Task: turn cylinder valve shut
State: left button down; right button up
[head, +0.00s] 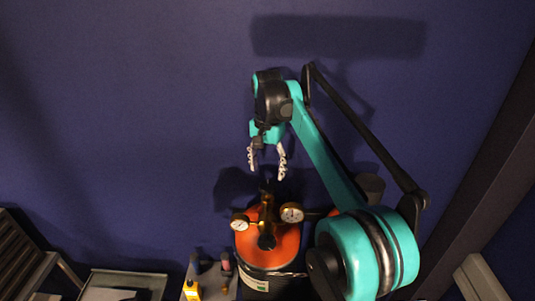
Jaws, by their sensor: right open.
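An orange-topped gas cylinder (284,250) stands upright at the lower middle of the head view, with a dark body and a pale label. On its top are a brass-coloured valve and regulator (267,213) with two round gauges, one on the left (240,223) and one on the right (292,213). My right gripper (267,174) is open and empty, pointing down just above the valve top, and seems apart from it. The valve's top is small and dark, so its setting cannot be told. My left gripper is not in view.
A dark blue wall (130,130) fills the background. Left of the cylinder, a grey surface holds a small yellow item (192,290) and dark objects. A grey tray (85,285) lies at the lower left, beside a slatted dark item (22,255). A dark beam slants down the right side.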

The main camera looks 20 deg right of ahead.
aim_at(268, 186)
notch_tip(268, 186, up, 6)
jog(key=shift+r, duration=0.25)
jog(key=shift+s, duration=0.1)
jog(key=s+f+n+t, duration=0.4)
jog(key=s+f, duration=0.7)
jog(key=s, duration=0.2)
jog(key=s+f+n+t, duration=0.3)
jog(key=s+f+n, duration=0.2)
jog(key=s+f, duration=0.65)
notch_tip(268, 186, down, 32)
jog(key=s+b, duration=0.1)
jog(key=b, duration=3.2)
jog(key=shift+s+d, duration=0.15)
jog(key=shift+s, duration=0.05)
jog(key=shift+r, duration=0.1)
